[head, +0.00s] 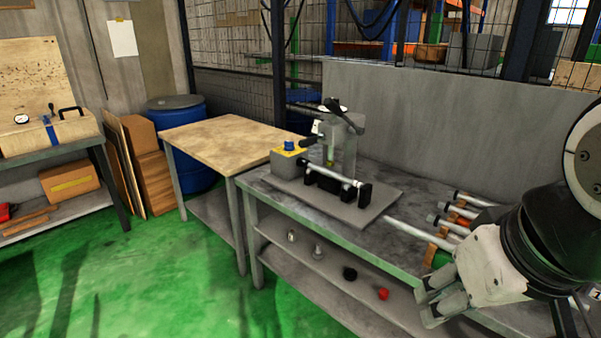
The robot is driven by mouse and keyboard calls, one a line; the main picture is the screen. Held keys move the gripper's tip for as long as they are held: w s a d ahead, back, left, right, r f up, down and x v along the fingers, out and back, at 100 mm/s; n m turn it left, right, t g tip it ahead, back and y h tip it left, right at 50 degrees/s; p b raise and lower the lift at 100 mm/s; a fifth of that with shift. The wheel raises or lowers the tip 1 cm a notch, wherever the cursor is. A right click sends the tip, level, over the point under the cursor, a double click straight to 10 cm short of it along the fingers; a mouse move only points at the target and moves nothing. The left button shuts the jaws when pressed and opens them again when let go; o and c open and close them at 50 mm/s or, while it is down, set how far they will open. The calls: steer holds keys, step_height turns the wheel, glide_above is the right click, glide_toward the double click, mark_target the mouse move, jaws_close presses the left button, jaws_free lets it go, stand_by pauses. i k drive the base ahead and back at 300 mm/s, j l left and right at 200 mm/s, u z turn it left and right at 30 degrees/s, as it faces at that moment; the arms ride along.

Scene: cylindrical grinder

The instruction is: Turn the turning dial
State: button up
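A grey grinder (350,145) stands on a flat plate (372,212) on the metal workbench. At its left is a grey box (287,166) with a yellow top and a small blue knob (290,145), which looks like the turning dial, though I cannot be sure. The knob's angle is too small to read. My gripper (423,304) is at the lower right, in front of the bench and well apart from the grinder and the knob. Its two fingers are spread, with nothing seen between them.
Several metal rods (455,215) lie on the bench between the grinder and my arm. A lower shelf (330,272) holds small parts. A wooden table (220,142) adjoins on the left, with a blue barrel (175,110) behind. The green floor (150,270) at the left is clear.

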mark_target(289, 145)
steer(key=i+j+z, duration=0.1)
steer(key=j, duration=0.3)
steer(key=i+j+z, duration=0.1)
steer(key=i+j, duration=0.15)
steer(key=j, duration=0.15)
steer(key=i+j+z, duration=0.15)
steer(key=j, duration=0.25)
steer(key=i+j+z, duration=0.1)
steer(key=j, duration=0.35)
steer(key=i+j+z, duration=0.1)
steer(key=j, duration=0.3)
steer(key=i+j+u, duration=0.2)
steer(key=i, duration=0.95)
steer(key=l, duration=0.1)
